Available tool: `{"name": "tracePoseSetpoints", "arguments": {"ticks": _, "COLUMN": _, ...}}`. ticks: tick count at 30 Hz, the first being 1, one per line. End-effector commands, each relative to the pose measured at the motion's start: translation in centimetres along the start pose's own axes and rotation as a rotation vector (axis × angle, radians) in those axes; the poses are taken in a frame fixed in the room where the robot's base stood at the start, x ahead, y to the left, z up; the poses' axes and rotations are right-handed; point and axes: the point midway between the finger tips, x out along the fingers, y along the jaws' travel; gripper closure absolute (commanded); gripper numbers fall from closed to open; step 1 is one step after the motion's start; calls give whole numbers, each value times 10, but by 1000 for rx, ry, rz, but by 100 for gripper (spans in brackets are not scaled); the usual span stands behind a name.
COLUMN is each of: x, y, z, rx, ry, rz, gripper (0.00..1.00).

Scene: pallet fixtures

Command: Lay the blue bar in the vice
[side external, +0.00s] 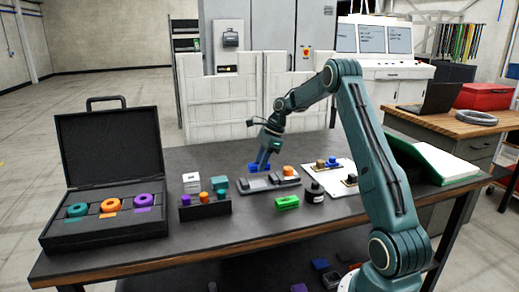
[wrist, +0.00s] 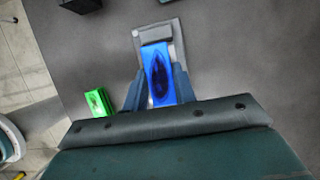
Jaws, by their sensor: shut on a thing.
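The blue bar (side external: 258,167) is held in my gripper (side external: 263,164), above the table. In the wrist view the blue bar (wrist: 157,72) lies between my two fingers (wrist: 159,90), with a dark oval mark on its upper face. The grey vice (side external: 257,185) stands on the table just below the bar in the side view, with a visible gap between them. In the wrist view the vice (wrist: 152,34) shows behind the bar, which hides much of it. I cannot tell how exactly the bar lines up with the jaws.
A dark rack (side external: 205,205) with small pieces is on the left, beside an open black case (side external: 110,221). White sheets (side external: 333,177) lie right.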

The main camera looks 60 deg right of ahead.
Motion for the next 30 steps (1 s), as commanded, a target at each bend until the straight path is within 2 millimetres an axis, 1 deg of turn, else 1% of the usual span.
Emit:
{"name": "tracePoseSetpoints", "arguments": {"ticks": 6, "x": 13, "y": 0, "z": -5, "rx": 0, "ry": -1, "rz": 1, "gripper": 99}}
{"name": "tracePoseSetpoints", "arguments": {"ticks": 12, "x": 20, "y": 0, "z": -8, "rx": -2, "ry": -1, "rz": 0, "gripper": 99}}
{"name": "tracePoseSetpoints", "arguments": {"ticks": 30, "x": 21, "y": 0, "z": -9, "rx": -1, "ry": 0, "rz": -1, "gripper": 99}}
